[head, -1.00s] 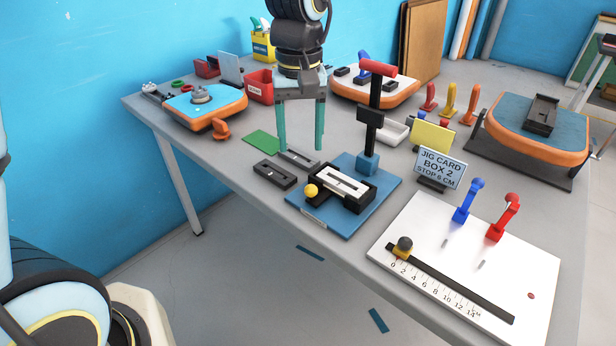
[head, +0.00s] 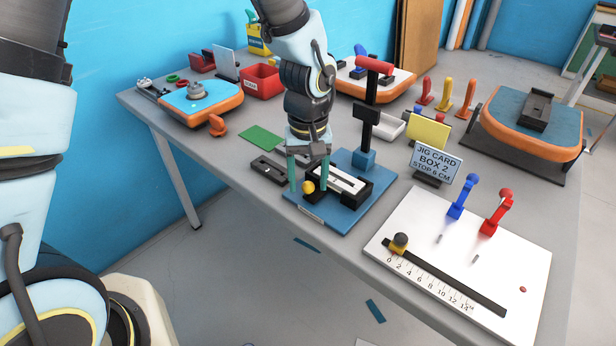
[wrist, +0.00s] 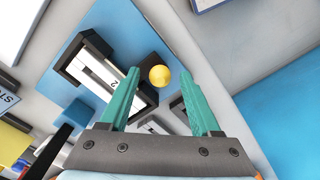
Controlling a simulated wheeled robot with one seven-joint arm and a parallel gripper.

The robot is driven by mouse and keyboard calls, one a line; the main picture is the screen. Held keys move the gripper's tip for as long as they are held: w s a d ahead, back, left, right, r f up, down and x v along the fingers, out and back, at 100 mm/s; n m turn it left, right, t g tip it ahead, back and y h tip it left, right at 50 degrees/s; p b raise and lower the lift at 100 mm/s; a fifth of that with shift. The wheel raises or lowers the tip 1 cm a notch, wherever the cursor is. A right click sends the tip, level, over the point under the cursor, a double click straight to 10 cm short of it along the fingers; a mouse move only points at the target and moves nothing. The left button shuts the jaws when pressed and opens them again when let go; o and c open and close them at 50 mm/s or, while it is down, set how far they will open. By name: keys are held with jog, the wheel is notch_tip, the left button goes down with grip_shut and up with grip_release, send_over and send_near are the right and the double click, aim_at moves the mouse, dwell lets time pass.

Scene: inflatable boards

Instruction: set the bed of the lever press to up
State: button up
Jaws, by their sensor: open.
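The lever press stands on a blue base plate (head: 350,215), with a black upright post and a red-topped handle (head: 374,66). Its bed (head: 338,182) is a black frame with a white insert, low on the plate. A yellow knob (head: 308,187) sits at the bed's left end. My gripper (head: 308,185) is open and pointing down, its green fingers on either side of the knob in the head view. In the wrist view the yellow knob (wrist: 159,75) shows between and beyond the fingertips (wrist: 166,80). I cannot tell whether either finger touches it.
A black block (head: 268,170) lies left of the press, and a green card (head: 262,138) behind it. A jig card (head: 436,163) reads "BOX 2 STOP 6 CM". A white board (head: 450,285) with a slider and blue and red levers stands at right.

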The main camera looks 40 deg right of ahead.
jog(key=shift+c, duration=0.3)
grip_shut()
dwell(1.1)
